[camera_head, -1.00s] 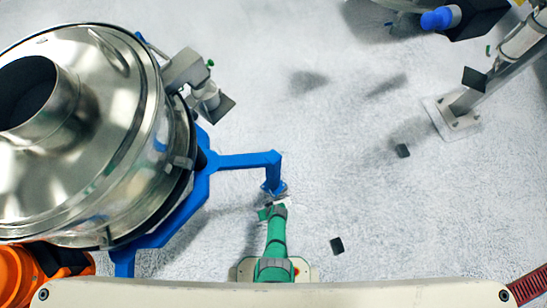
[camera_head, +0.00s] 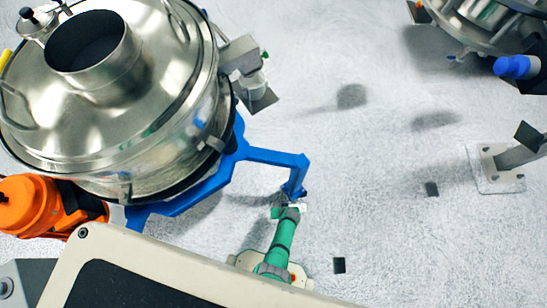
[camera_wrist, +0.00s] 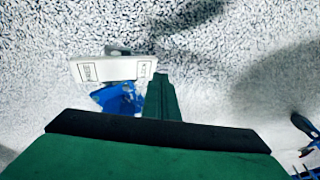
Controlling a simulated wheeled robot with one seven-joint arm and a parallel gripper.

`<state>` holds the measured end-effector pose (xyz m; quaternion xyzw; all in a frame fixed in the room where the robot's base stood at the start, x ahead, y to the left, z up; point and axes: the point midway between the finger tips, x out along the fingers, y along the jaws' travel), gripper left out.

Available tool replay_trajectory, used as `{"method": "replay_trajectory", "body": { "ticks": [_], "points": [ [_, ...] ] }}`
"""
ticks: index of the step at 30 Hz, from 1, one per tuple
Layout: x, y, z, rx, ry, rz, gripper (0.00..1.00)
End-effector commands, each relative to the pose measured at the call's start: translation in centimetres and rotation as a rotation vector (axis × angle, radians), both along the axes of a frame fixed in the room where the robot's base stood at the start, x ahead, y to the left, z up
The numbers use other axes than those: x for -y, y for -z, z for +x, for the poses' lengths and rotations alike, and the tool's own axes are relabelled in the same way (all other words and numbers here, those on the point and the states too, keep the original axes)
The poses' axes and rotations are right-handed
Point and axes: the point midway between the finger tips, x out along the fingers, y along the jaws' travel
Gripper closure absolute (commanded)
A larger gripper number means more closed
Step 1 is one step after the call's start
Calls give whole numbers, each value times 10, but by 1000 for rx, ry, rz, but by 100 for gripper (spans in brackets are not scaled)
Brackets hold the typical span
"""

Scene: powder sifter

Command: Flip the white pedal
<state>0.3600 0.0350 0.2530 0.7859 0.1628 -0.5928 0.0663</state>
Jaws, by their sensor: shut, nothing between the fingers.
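The white pedal (camera_wrist: 113,68) is a pale block with small dark-edged marks, seen in the wrist view in front of a blue part. In the head view only a small white patch of it (camera_head: 303,207) shows, at the foot of the blue leg (camera_head: 296,178). My green gripper (camera_head: 287,212) is shut and empty, right beside the pedal at its lower left. In the wrist view my gripper's green finger (camera_wrist: 160,95) reaches up close to the pedal's right end. I cannot tell whether they touch.
The large steel sifter (camera_head: 185,150) stands at the upper left on a blue frame (camera_head: 190,196). An orange unit (camera_head: 38,204) is at the far left. A metal post foot (camera_head: 496,178) stands at right. The speckled floor (camera_head: 380,230) right of my gripper is mostly open.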

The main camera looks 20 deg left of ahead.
Motion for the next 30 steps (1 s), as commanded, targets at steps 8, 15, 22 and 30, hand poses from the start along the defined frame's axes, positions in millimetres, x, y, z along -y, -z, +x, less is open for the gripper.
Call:
{"method": "replay_trajectory", "body": {
  "ticks": [8, 15, 22, 30],
  "points": [
    [-6, -27, -4, 0, 2, 0, 100],
    [-14, -52, -16, -2, 8, 1, 100],
    [-23, -80, -29, -3, 8, -1, 100],
    [-32, -105, -40, -3, 7, 0, 100]
  ]
}}
